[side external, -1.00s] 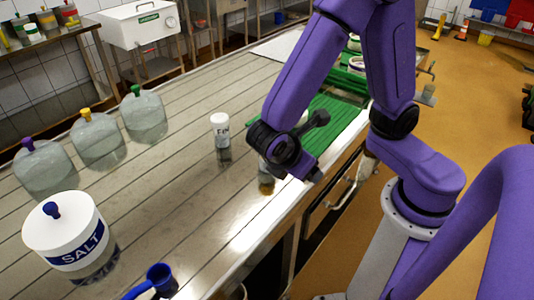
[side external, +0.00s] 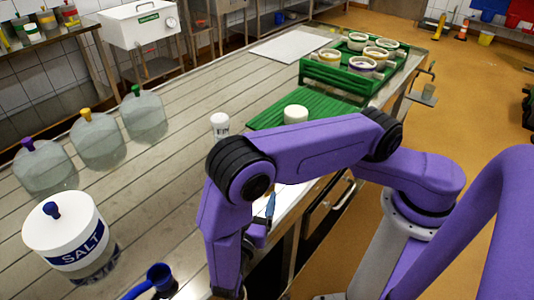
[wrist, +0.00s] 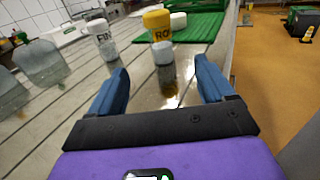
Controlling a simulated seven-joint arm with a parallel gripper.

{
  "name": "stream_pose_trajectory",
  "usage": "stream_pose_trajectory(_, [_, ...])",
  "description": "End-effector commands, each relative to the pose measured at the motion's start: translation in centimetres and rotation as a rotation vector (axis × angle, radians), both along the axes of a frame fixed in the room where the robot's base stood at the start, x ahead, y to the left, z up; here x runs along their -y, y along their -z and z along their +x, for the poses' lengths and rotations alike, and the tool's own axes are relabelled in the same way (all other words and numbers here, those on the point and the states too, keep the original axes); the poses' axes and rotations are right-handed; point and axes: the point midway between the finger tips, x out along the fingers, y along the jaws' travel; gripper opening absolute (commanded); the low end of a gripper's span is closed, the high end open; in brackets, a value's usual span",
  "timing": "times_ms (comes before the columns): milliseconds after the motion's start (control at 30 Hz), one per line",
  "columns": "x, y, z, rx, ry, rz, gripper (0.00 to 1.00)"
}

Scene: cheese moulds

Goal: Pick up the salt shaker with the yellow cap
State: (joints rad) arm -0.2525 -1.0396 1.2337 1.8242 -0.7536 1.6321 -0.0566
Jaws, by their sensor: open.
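The salt shaker with the yellow cap (wrist: 161,36) stands upright on the steel table in the wrist view, with part of a label reading "RO" and a clear lower body. In the side external view it is hidden behind my arm. My gripper (wrist: 162,68) is open and empty. Its two blue fingers point toward the shaker, one on each side of it in the picture, with the shaker beyond the fingertips. In the side external view my arm mostly hides the gripper; a bit of blue finger (side external: 270,204) shows.
A white-capped "FIN" shaker (wrist: 102,40) stands left of the yellow-capped one. A white round piece (side external: 296,114) sits on the green mat (side external: 262,116). Clear jugs (side external: 98,143) and a salt tub (side external: 66,237) line the left. A green tray (side external: 345,75) holds several moulds.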

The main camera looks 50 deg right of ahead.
Motion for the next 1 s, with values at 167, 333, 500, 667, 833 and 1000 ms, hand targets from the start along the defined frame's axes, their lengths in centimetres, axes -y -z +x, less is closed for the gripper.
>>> stream_pose_trajectory(167, [2.3,0.0,1.1,-0.001,0.004,-0.004,0.82])
stream_pose_trajectory(333, [5.2,0.0,2.6,-0.002,0.005,-0.003,0.82])
stream_pose_trajectory(500, [8.0,0.0,4.0,-0.001,0.006,-0.002,0.82])
stream_pose_trajectory(667, [10.0,0.0,5.0,-0.001,0.004,0.0,0.82])
stream_pose_trajectory(833, [10.8,0.0,5.5,-0.001,0.002,0.0,0.82])
stream_pose_trajectory(1000, [12.2,0.1,6.3,-0.001,0.005,0.0,0.82])
